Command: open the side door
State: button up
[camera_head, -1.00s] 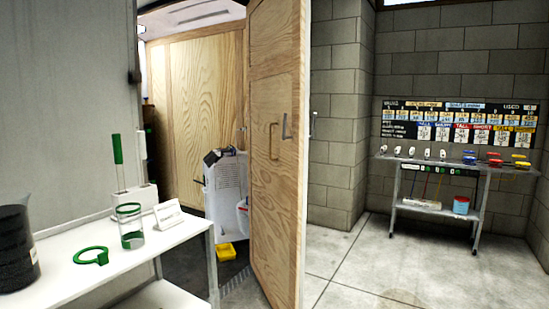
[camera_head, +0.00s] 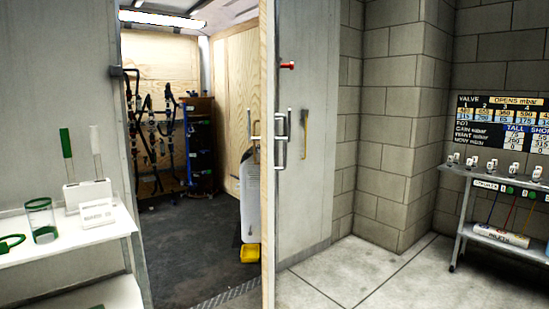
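The side door (camera_head: 267,190) stands open. I see it nearly edge-on, as a narrow pale wooden strip in the middle of the head view. A metal handle (camera_head: 282,140) projects at its right side. A grey panel (camera_head: 315,190) shows to the right of the edge, with a brass-coloured handle (camera_head: 304,132) and a red knob (camera_head: 288,65). I cannot tell whether this panel is the door's outer face or the trailer's side. The doorway left of the door shows the trailer interior. My gripper is not in view.
A white table (camera_head: 70,245) with a green-rimmed jar (camera_head: 42,220) stands left of the doorway. Inside are a dark floor (camera_head: 205,240), a dark rack (camera_head: 198,150) and a yellow tray (camera_head: 249,253). A trolley (camera_head: 490,235) stands right; the floor before it is clear.

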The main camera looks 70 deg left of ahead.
aim_at(269, 24)
jog(key=u, duration=0.65)
jog(key=i, duration=1.4)
jog(key=u, duration=1.75)
jog(key=i, duration=0.65)
jog(key=u, duration=0.55)
jog(key=k, duration=0.45)
jog(key=u, duration=0.55)
